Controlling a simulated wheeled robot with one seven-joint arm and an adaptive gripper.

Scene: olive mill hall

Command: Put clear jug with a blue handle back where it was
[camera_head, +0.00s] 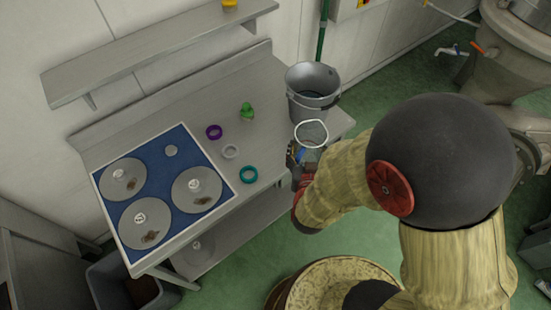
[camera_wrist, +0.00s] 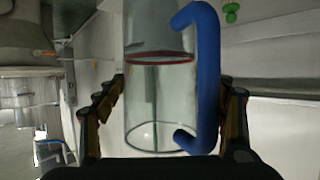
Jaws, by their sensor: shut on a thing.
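The clear jug (camera_head: 312,137) is by the right end of the steel bench, just in front of the grey bucket in the head view. In the wrist view the clear jug (camera_wrist: 158,105) fills the middle, with its blue handle (camera_wrist: 209,75) on the right side. My gripper (camera_wrist: 172,82) has one finger on each side of the jug and handle and is shut on it. In the head view my gripper (camera_head: 297,155) is partly hidden by my arm. I cannot tell whether the jug's base touches the bench.
The steel bench (camera_head: 275,133) holds a grey bucket (camera_head: 312,108), a green stopper-like piece (camera_head: 247,113), a purple ring (camera_head: 214,132), a pale ring (camera_head: 230,151) and a teal ring (camera_head: 248,174). A blue mat (camera_head: 160,156) bears metal discs. A barrel (camera_head: 335,282) stands below.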

